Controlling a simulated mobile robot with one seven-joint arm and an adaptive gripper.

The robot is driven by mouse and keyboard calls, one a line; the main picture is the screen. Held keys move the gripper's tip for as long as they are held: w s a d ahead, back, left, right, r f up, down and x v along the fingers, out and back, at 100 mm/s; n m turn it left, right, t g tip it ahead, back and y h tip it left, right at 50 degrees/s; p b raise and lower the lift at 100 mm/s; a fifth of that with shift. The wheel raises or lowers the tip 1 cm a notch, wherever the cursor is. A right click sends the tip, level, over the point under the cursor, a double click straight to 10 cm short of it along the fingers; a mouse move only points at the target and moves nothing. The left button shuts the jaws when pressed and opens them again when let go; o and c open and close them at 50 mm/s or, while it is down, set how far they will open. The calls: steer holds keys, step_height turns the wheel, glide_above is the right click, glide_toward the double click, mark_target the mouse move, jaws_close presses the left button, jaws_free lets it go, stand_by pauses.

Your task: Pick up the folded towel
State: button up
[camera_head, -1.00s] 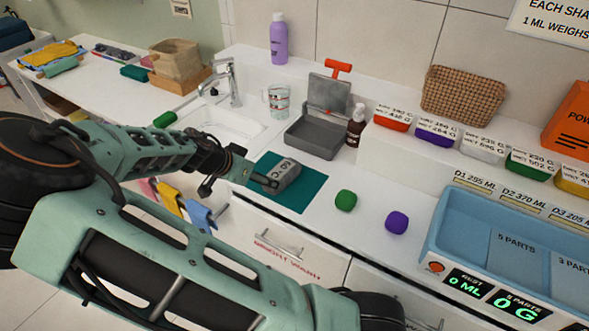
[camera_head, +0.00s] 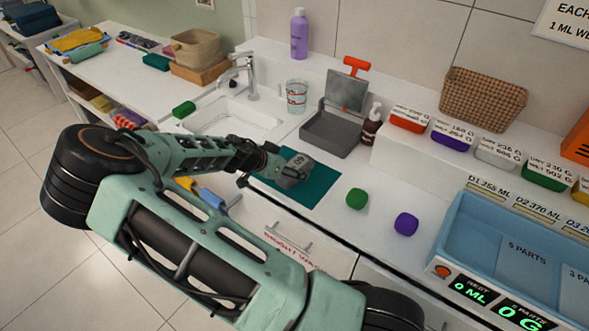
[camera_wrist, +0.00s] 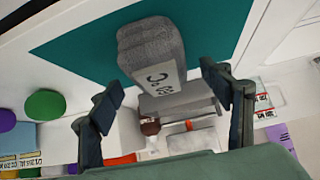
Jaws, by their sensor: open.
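The folded towel (camera_head: 297,169) is a small grey block with dark lettering, resting on a teal mat (camera_head: 318,184) on the white counter. In the wrist view the towel (camera_wrist: 152,50) sits ahead of the fingers, its label face toward the camera. My gripper (camera_wrist: 160,79) is open, with one dark finger at the left and one at the right. The towel lies between and just beyond the fingertips, with visible gaps on both sides. In the head view my gripper (camera_head: 280,172) is at the towel's left side and partly covers it; contact cannot be told there.
A green lump (camera_head: 357,199) and a purple lump (camera_head: 406,224) lie right of the mat. A grey tray (camera_head: 330,136) and soap bottle (camera_head: 372,125) stand behind it. The sink (camera_head: 232,121) is at the left, a blue bin (camera_head: 470,223) at the right.

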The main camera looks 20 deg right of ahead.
mark_target(293, 167)
steer(key=x, duration=0.3)
steer(key=shift+w+d, duration=0.1)
steer(key=c, duration=1.2)
steer(key=shift+c, duration=0.7)
steer(key=shift+r, duration=0.1)
